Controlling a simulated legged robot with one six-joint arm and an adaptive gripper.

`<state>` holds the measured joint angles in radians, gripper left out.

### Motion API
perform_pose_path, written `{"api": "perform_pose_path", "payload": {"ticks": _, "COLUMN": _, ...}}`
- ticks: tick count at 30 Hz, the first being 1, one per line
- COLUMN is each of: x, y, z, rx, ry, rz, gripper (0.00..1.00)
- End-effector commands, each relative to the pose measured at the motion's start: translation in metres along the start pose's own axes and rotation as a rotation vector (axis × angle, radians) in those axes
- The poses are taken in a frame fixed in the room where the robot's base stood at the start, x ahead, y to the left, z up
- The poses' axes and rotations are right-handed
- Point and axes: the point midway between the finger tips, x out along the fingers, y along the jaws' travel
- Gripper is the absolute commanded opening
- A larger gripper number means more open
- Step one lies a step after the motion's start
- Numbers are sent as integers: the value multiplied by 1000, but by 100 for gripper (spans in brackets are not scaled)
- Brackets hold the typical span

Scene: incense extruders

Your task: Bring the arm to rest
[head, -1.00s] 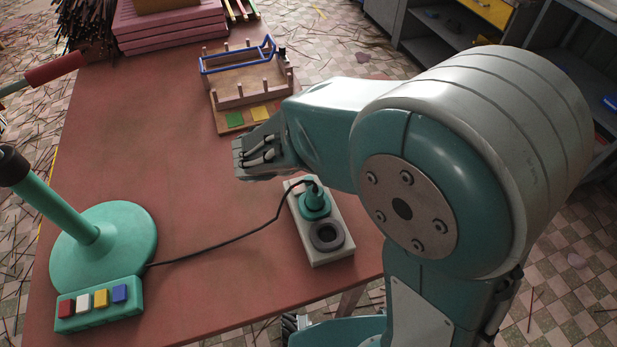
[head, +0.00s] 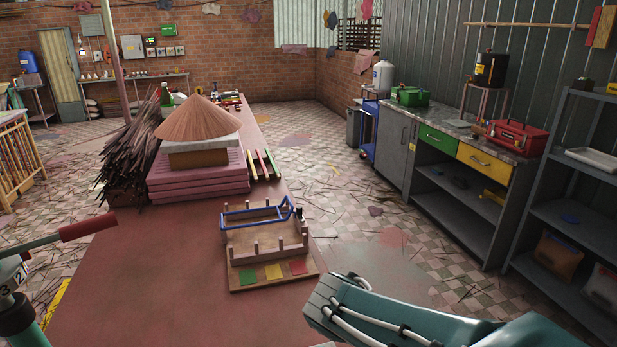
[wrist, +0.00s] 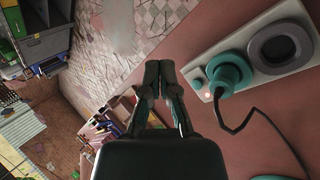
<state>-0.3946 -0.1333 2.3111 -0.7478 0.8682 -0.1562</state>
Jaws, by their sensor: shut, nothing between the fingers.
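My gripper (wrist: 158,80) shows in the wrist view with its two dark fingers together and nothing between them. It is above the red tabletop (wrist: 215,130), beside the pale socket block (wrist: 262,72) but apart from it. A teal plug (wrist: 228,72) with a black cord sits in one socket of that block; the other, ringed in grey, is empty. In the head view only part of my teal arm shows at the bottom right, and the fingers cannot be made out there.
A wooden rack with a blue frame (head: 262,212) stands on the table ahead. Behind it are pink slabs (head: 198,180), a brown cone (head: 198,118) and a bundle of dark sticks (head: 128,160). Grey shelves (head: 575,215) stand at the right. The table's near middle is clear.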

Motion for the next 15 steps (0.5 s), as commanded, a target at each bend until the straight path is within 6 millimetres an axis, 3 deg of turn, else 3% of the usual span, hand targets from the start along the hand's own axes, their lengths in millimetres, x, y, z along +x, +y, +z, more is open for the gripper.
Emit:
{"api": "perform_pose_path", "payload": {"ticks": 1, "x": -7, "y": 1, "z": 17, "rx": 101, "ry": 12, "rz": -26, "gripper": 0}}
{"api": "perform_pose_path", "payload": {"ticks": 6, "x": -30, "y": -8, "z": 60, "rx": 425, "ry": 63, "rz": -126, "gripper": 0}}
{"api": "perform_pose_path", "payload": {"ticks": 15, "x": -71, "y": -33, "z": 105, "rx": 943, "ry": 203, "rz": -283, "gripper": 0}}
